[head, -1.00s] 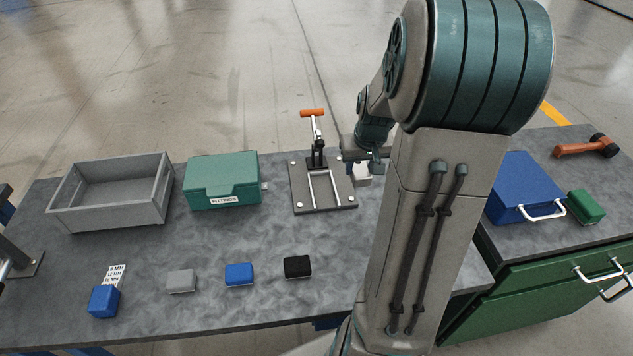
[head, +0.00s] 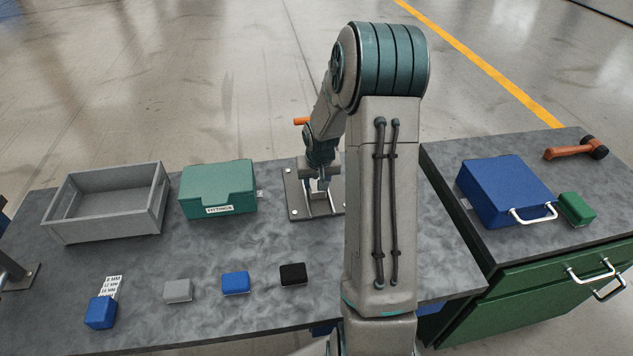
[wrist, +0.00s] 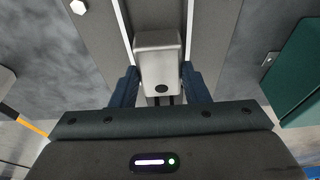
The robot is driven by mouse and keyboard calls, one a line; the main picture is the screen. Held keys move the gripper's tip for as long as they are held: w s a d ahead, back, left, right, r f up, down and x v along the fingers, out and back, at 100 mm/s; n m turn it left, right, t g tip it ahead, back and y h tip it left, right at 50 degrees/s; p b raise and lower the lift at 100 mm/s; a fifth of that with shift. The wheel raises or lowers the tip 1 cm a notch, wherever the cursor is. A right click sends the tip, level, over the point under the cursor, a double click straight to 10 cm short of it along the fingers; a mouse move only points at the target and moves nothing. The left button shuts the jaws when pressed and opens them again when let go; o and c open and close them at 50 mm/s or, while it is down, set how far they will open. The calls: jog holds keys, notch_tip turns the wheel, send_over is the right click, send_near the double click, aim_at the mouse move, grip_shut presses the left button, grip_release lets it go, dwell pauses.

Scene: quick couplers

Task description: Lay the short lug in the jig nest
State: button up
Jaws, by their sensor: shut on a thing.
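The short lug (wrist: 158,58) is a grey metal block with a dark hole, seen in the wrist view. My gripper (wrist: 160,78) is shut on it, one dark blue finger on each side. The jig (head: 298,207) is a dark plate with light corner bolts and an orange-handled clamp (head: 301,121). In the head view my gripper (head: 322,183) is over the jig plate. In the wrist view the lug lines up between the two pale rails (wrist: 189,25) of the nest. I cannot tell whether it touches the plate. My arm hides much of the jig and clamp in the head view.
A green fittings box (head: 218,187) stands left of the jig, with a grey bin (head: 108,235) beyond it. Several small blocks, including a black one (head: 293,273), lie along the front. A blue case (head: 500,185) is on the right bench.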

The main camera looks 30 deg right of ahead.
jog(key=shift+f, duration=0.5)
jog(key=shift+f, duration=0.1)
jog(key=o, duration=1.3)
jog(key=shift+r, duration=0.35)
jog(key=d+v, duration=0.1)
jog(key=v, duration=1)
jog(key=s+a+r+n, duration=0.1)
jog(key=s+a+r, duration=0.2)
jog(key=s+a, duration=0.2)
jog(key=s+a+r+n, duration=0.1)
jog(key=s+a+r, duration=0.2)
jog(key=s, duration=0.7)
jog(key=s+a+r+n, duration=0.1)
jog(key=s+a+r, duration=0.2)
jog(key=s+a, duration=0.5)
jog(key=shift+a+r+y, duration=0.1)
jog(key=shift+r+y, duration=0.05)
jog(key=shift+y, duration=0.25)
